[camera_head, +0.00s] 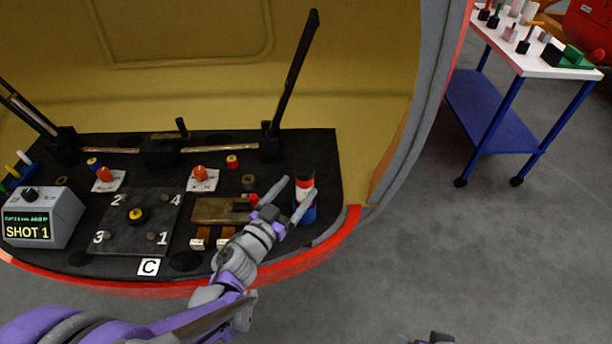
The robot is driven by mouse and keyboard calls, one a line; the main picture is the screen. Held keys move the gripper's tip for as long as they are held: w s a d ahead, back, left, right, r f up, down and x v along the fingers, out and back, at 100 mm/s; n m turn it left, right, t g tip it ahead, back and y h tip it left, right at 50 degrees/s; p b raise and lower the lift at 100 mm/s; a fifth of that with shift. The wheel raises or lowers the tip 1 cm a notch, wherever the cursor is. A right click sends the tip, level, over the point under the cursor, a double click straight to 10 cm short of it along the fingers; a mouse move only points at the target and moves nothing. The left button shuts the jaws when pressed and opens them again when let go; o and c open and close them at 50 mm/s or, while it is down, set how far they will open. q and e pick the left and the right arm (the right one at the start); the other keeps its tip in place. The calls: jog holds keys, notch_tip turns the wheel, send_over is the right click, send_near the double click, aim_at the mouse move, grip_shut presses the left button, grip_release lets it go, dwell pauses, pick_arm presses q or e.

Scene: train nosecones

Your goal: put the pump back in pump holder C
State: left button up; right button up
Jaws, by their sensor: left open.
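A short upright cylinder with a black top, red and white bands and a blue base (305,183) stands at the right end of the black console; it looks like the pump, but I cannot be sure. My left gripper (298,191) is open at this cylinder. One finger is on its left and the other crosses in front of it; I cannot tell whether they touch it. A white card marked C (149,267) lies at the console's front edge, beside a dark round recess (186,261) that may be holder C. My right gripper (432,339) barely shows at the bottom edge.
The black console (325,160) carries a numbered plate (136,218), a grey "SHOT 1" display box (42,217), red knobs and a brass block (215,210). Two dark levers (293,75) rise at the back. A white-topped blue cart (535,60) stands right on clear grey floor.

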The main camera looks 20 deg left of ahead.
pick_arm(q)
jog(key=s+a+n+g+y, duration=0.2)
jog(key=s+a+n+y, duration=0.2)
jog(key=s+a+y, duration=0.3)
jog(key=s+d+f+g+h, duration=0.1)
jog(key=s+f+g, duration=0.3)
jog(key=s, duration=0.4)
jog(key=s+d+f+g+h, duration=0.1)
jog(key=s+d+f+g, duration=0.3)
jog(key=s, duration=0.5)
jog(key=f+g, duration=0.1)
jog(key=g, duration=0.1)
jog(key=shift+f+m+g, duration=0.2)
jog(key=shift+m+g, duration=0.2)
jog(key=shift+d, duration=0.1)
